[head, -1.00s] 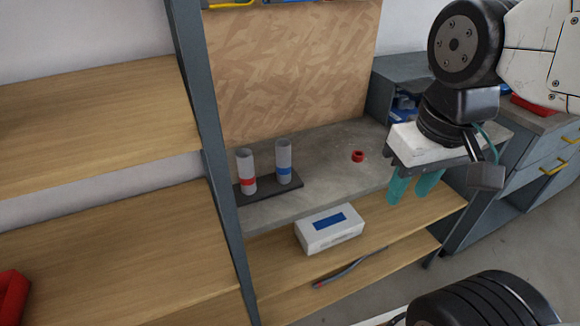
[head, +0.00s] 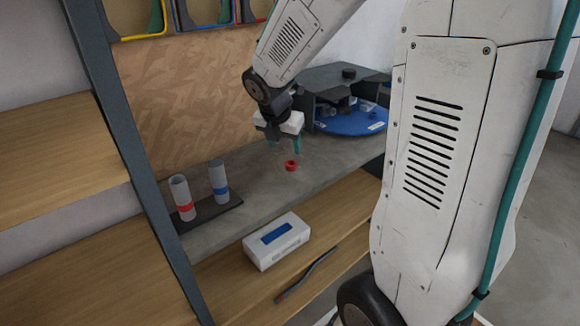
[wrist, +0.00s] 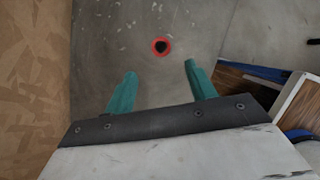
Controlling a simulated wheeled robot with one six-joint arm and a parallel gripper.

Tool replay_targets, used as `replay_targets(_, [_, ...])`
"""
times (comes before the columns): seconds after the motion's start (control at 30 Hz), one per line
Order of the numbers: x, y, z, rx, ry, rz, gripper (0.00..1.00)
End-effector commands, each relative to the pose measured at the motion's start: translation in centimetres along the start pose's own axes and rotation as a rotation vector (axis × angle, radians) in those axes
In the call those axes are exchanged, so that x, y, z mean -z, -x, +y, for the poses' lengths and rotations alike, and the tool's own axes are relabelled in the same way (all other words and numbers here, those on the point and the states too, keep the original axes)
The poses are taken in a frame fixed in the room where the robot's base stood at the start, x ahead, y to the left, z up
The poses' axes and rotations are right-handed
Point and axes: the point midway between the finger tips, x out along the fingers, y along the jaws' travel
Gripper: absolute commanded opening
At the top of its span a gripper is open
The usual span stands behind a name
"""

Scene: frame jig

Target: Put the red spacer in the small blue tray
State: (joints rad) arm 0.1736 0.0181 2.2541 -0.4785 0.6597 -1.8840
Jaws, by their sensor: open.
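The red spacer (head: 291,165) is a small red ring lying on the grey bench top. In the wrist view the spacer (wrist: 161,47) lies beyond the fingertips, roughly midway between them, with its dark hole facing up. My gripper (head: 284,148) is above the bench near the spacer, pointing down, with its teal fingers apart. In the wrist view my gripper (wrist: 158,70) is open with nothing between the fingers. I cannot make out a small blue tray for certain; a round blue surface (head: 350,122) with small items on it shows behind the gripper at the right.
Two grey tubes, one red-banded (head: 182,198) and one blue-banded (head: 219,181), stand in a dark base left of the spacer. A white box with a blue top panel (head: 277,240) sits on the wooden shelf below. A wooden backboard (head: 190,95) rises behind the bench.

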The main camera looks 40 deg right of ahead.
Motion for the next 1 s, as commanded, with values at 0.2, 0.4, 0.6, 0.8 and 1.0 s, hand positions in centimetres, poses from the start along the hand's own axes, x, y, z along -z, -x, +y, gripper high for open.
replay_targets(0.2, [-0.3, -2.4, 0.4, 0.001, 0.076, -0.003, 0.56])
replay_targets(0.4, [-0.1, -4.7, 0.1, 0.0, 0.073, -0.003, 0.56])
replay_targets(0.6, [0.2, -7.7, -0.3, 0.001, 0.072, -0.002, 0.56])
replay_targets(0.8, [0.2, -8.6, -0.3, -0.002, 0.07, -0.004, 0.56])
replay_targets(1.0, [0.1, -8.5, -0.3, -0.002, 0.07, -0.004, 0.42])
